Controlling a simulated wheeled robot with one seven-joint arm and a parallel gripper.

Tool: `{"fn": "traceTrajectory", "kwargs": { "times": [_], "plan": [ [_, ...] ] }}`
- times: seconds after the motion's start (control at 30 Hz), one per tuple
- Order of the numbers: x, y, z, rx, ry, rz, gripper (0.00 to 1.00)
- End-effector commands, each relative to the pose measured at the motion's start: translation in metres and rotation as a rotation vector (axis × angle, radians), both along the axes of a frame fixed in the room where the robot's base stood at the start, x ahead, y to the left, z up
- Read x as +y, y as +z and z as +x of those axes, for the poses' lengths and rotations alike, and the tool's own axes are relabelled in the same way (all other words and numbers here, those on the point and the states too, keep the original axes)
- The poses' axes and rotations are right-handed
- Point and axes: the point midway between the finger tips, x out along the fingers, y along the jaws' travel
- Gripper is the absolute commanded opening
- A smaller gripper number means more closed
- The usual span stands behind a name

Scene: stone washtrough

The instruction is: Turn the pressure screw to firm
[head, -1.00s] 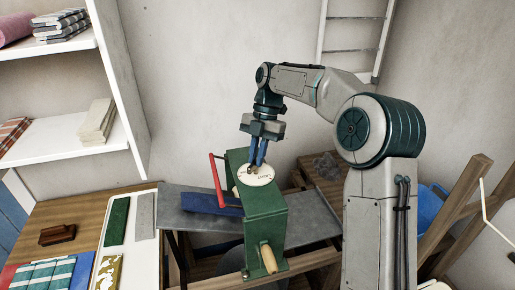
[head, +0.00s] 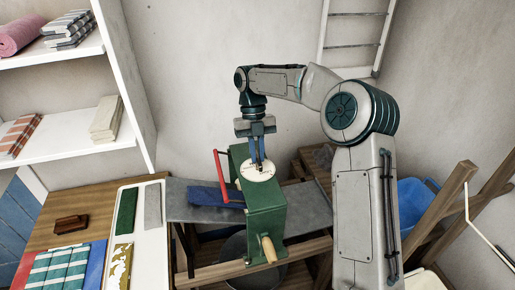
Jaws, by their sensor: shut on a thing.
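A green mangle (head: 266,215) stands on a grey board, with a red crank arm at its left and a wooden handle (head: 268,250) low on its front. On its top is a round cream dial (head: 254,172) with small dark markings too small to read. The pressure screw's knob at the dial's centre is mostly hidden by the fingers. My gripper (head: 257,164) points straight down over the dial, its blue fingers shut on the pressure screw. I cannot tell which marking the screw points to.
The red crank (head: 221,170) rises close to the left of my gripper. A blue cloth (head: 212,197) lies on the grey board (head: 185,210). A white tray (head: 150,245) and folded cloths lie at left. A wooden frame (head: 440,210) and blue tub stand at right.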

Motion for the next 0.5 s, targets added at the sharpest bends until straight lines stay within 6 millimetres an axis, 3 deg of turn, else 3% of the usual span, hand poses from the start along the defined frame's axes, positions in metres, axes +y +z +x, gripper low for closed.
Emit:
{"fn": "traceTrajectory", "kwargs": {
  "times": [0.5],
  "plan": [
    [0.0008,-0.0009,-0.0004,0.000,0.052,0.001,0.00]
  ]
}}
